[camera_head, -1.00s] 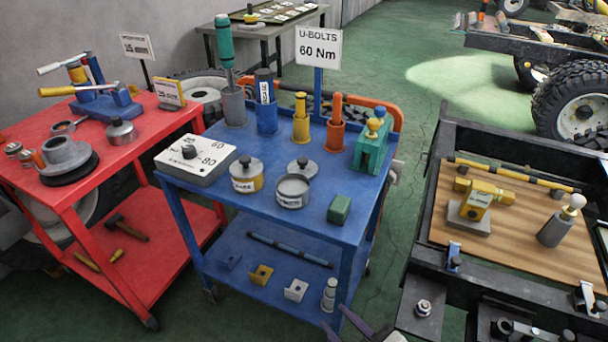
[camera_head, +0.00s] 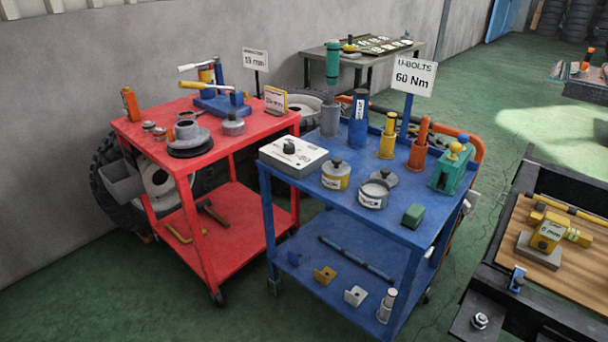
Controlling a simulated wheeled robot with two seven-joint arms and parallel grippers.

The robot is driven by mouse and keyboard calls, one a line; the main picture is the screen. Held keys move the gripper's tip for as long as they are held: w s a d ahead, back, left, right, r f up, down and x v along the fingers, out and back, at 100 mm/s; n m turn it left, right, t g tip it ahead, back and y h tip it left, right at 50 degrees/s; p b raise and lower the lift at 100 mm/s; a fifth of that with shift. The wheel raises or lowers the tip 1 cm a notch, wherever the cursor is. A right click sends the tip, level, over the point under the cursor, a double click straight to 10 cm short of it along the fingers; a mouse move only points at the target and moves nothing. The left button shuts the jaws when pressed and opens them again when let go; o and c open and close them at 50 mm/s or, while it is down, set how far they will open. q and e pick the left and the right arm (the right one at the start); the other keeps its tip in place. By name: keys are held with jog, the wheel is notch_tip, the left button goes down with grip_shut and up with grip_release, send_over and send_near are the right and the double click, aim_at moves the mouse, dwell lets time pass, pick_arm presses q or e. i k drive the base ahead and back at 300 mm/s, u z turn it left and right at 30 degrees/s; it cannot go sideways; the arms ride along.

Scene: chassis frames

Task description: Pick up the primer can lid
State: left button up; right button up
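A grey round lid with a dark knob (camera_head: 384,177) lies on the top of the blue cart (camera_head: 330,212), just behind an open grey can (camera_head: 373,196) with a white label. The can's label is too small to read. To its left stands a can with a yellow band (camera_head: 336,178), closed by a grey lid with a dark knob. Neither of my grippers shows in this view.
A dial box (camera_head: 293,158), green block (camera_head: 413,216), teal vise (camera_head: 450,172) and several upright tools crowd the blue top. The red cart (camera_head: 150,133) stands left, a dark frame with a wooden board (camera_head: 525,245) right. Green floor (camera_head: 100,290) is clear in front.

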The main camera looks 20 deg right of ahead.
aim_at(385, 174)
jog(key=u, duration=0.6)
jog(key=i, duration=1.2)
jog(key=z, duration=1.05)
